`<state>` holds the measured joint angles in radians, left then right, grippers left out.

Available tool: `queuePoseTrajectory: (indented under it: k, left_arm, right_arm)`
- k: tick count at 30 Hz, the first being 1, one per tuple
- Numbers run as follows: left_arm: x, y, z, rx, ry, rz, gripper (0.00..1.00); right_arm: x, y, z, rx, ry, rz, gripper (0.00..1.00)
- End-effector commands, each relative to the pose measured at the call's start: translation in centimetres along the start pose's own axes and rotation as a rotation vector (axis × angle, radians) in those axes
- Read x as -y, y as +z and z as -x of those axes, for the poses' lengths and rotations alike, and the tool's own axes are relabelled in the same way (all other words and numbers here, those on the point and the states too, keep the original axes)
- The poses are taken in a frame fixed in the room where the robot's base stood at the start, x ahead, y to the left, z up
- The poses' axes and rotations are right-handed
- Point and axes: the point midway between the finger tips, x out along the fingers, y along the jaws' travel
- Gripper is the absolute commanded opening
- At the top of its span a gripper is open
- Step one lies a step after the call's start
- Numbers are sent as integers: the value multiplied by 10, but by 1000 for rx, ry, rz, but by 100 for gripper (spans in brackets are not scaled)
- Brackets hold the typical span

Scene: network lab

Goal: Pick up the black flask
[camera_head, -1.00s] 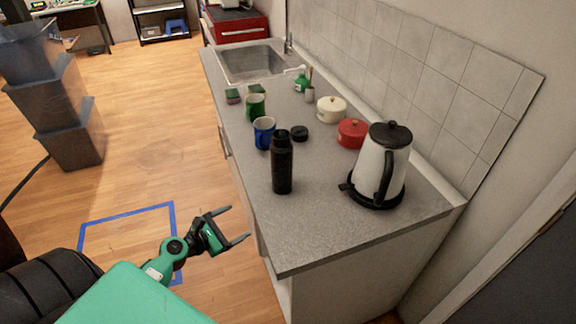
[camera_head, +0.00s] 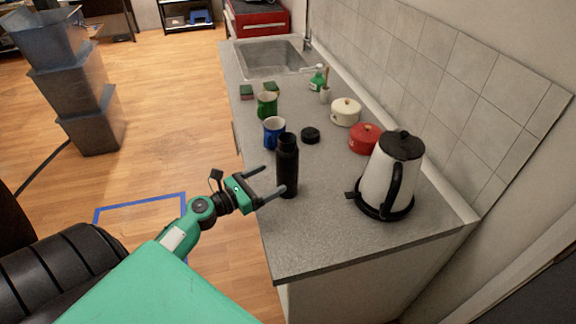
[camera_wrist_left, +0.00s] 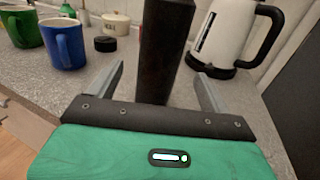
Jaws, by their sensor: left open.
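The black flask (camera_head: 288,168) stands upright on the grey counter, near its left edge. In the left wrist view the flask (camera_wrist_left: 162,50) rises in the middle, between the two fingers, with its top cut off by the frame. My left gripper (camera_head: 275,180) is open and empty, at the flask's left side, with its fingertips reaching to about the flask. In the left wrist view the gripper's fingers (camera_wrist_left: 160,85) stand apart on either side of the flask, with gaps visible. I cannot tell how deep the flask is between them. My right gripper is not in view.
A blue mug (camera_head: 273,133) stands just behind the flask, with a green mug (camera_head: 267,105) beyond it. A black lid (camera_head: 310,135) lies to the right. A white kettle (camera_head: 391,175) and red pot (camera_head: 364,138) stand further right. The counter's front part (camera_head: 320,240) is clear.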

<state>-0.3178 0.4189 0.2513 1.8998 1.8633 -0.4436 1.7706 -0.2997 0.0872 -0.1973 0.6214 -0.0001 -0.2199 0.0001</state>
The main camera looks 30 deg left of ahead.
Motion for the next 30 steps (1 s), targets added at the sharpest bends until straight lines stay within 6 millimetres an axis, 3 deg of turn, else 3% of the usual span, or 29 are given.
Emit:
queuePoseTrajectory:
  k: [7, 14, 24, 30]
  left_arm:
    - [-1, 2, -32, 1, 1, -1, 82]
    - [0, 3, -44, 0, 0, -2, 82]
    - [0, 3, -85, 0, 1, -1, 82]
    - [0, 1, -90, -1, 1, -2, 82]
  right_arm:
    - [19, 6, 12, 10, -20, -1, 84]
    - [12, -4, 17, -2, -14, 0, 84]
    - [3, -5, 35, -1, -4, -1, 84]
    - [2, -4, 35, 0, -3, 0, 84]
